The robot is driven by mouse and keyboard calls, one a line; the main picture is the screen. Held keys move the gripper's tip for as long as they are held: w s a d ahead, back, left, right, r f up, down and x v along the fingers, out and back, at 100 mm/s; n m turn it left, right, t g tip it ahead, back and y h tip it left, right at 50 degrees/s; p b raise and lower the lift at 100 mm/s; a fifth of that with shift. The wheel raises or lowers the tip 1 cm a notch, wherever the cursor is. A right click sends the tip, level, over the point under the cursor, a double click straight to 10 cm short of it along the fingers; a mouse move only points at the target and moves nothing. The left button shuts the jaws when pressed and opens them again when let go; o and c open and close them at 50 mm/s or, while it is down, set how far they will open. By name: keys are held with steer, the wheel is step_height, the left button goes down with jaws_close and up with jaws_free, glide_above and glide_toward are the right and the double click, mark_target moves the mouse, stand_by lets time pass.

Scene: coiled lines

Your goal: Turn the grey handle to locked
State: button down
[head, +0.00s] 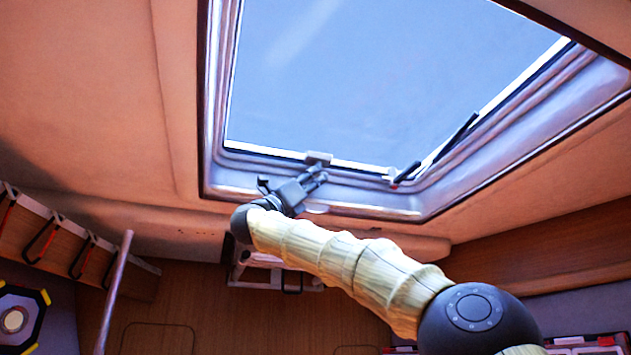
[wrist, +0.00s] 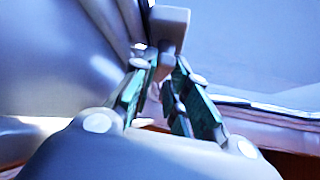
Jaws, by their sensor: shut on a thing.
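The grey handle (head: 319,158) sits on the lower frame of the roof hatch in the head view. It also shows in the wrist view (wrist: 171,27) as a grey block at the top middle, at the far end of my fingers. My gripper (head: 318,176) reaches up to it from below. In the wrist view my gripper (wrist: 160,72) has its two fingers on either side of the handle's lower part, shut on it. The fingers hide part of the handle, and no lock marking can be read.
The hatch window (head: 380,80) fills the upper right, inside a pale frame (head: 250,178). A black stay arm (head: 455,138) stands to the right of the handle. A wall rack (head: 60,235) and a pole (head: 115,290) are at the lower left.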

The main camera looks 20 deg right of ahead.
stand_by(0.3)
steer(key=c, duration=1.4)
jaws_free()
steer(key=shift+w, duration=0.1)
steer(key=shift+s+d, duration=0.2)
steer(key=shift+a, duration=0.1)
